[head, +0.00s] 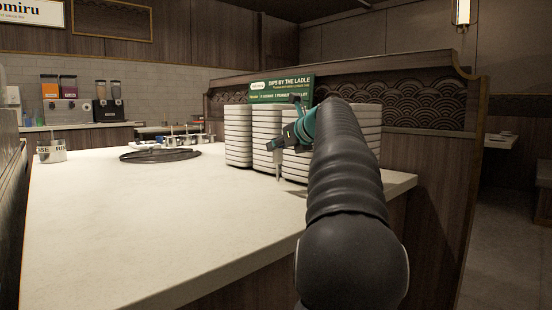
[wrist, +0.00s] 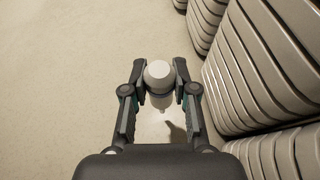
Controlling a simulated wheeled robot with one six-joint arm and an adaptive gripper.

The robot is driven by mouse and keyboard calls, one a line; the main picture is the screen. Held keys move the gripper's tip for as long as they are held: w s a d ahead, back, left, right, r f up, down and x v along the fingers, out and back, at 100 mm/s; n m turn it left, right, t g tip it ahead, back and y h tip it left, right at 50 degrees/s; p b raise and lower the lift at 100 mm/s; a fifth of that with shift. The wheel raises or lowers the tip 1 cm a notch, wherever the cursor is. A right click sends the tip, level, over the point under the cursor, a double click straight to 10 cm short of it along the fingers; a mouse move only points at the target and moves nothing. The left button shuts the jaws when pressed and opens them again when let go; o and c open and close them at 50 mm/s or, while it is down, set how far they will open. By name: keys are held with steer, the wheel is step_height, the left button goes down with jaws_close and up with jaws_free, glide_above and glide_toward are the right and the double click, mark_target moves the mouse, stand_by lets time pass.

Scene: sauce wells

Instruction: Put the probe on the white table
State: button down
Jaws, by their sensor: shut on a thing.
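The probe (wrist: 158,76) has a pale rounded head and sits between the fingertips of my gripper (wrist: 159,82) in the wrist view. My gripper is shut on it. In the head view my gripper (head: 287,139) is at the near right part of the white table (head: 130,225), in front of the stacks. The thin lower end of the probe (head: 278,168) points down there, close to the tabletop. I cannot tell whether its tip touches. The bare white tabletop (wrist: 60,70) lies below in the wrist view, with a small dark shadow beside the probe.
Tall stacks of pale trays (head: 238,136) stand close to my gripper; they fill the right side of the wrist view (wrist: 265,65). A green sign (head: 282,88) stands behind them. A dark round rack (head: 160,155) and a white pot (head: 51,151) are farther left. The table's front-left is clear.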

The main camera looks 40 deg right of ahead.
steer(key=shift+f+b, duration=0.35)
steer(key=shift+f, duration=0.9)
steer(key=shift+f, duration=0.1)
steer(key=c, duration=0.9)
jaws_free()
steer(key=shift+s+r, duration=0.15)
steer(key=shift+r, duration=0.05)
steer(key=p+v, duration=0.1)
steer(key=v, duration=1)
steer(key=shift+s+r, duration=0.15)
steer(key=shift+s, duration=0.15)
